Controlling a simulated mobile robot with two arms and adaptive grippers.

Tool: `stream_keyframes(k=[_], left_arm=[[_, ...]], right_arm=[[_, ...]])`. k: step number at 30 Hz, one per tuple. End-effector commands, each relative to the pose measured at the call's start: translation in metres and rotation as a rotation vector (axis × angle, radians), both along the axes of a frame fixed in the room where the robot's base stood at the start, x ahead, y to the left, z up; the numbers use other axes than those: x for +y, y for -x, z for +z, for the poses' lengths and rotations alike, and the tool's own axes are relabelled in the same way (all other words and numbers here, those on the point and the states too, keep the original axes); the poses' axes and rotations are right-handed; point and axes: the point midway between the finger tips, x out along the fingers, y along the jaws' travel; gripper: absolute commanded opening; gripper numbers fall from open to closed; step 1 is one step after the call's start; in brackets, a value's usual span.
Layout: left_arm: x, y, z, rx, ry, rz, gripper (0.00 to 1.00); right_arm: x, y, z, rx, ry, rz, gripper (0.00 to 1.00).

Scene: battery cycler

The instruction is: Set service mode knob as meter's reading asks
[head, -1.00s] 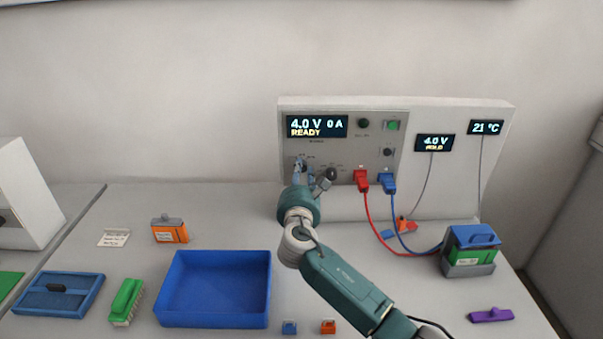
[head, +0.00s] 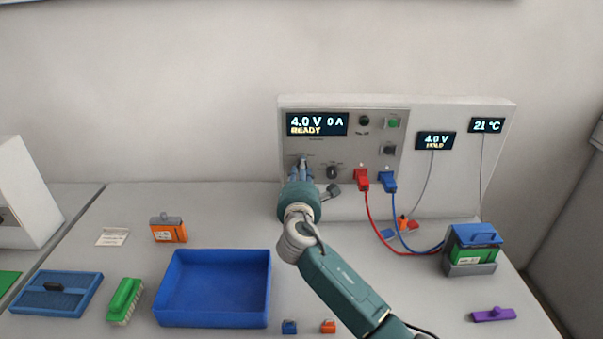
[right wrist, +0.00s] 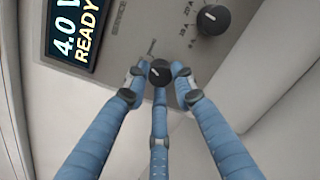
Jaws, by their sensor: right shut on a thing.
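The cycler panel (head: 345,140) stands upright at the back of the table. Its main display (head: 317,124) reads 4.0 V, 0 A, READY. The separate meter (head: 435,141) reads 4.0 V with HOLD below. My right gripper (head: 301,172) is at the lower left of the panel, shut on the black left knob. In the right wrist view the blue fingers (right wrist: 160,82) close around this knob (right wrist: 160,72); its labels are mostly hidden. A second black knob (head: 332,172) with printed marks, also in the right wrist view (right wrist: 213,20), is free beside it. My left gripper is not in view.
Red (head: 361,180) and blue (head: 388,181) plugs sit right of the knobs, with cables to a green battery in a holder (head: 470,268). A blue bin (head: 213,320), green brush (head: 124,298) and orange battery (head: 168,230) lie left. A temperature display (head: 486,125) reads 21 °C.

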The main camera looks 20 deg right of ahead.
Motion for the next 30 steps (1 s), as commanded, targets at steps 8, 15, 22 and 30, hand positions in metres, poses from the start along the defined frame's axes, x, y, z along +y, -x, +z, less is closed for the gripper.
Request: stream_keyframes(k=[8,15,22,30], left_arm=[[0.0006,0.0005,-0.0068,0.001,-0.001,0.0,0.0],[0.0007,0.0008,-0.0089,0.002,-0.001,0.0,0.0],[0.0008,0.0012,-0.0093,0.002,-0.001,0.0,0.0],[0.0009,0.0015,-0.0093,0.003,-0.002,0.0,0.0]], right_arm=[[0.0007,0.0007,-0.0045,-0.042,-0.171,0.0,0.0],[0.0004,0.0006,-0.0039,-0.064,-0.248,0.0,0.0],[0.0005,0.0007,-0.0035,-0.07,-0.268,0.0,0.0],[0.0005,0.0006,-0.0037,-0.069,-0.267,-0.001,0.0]])
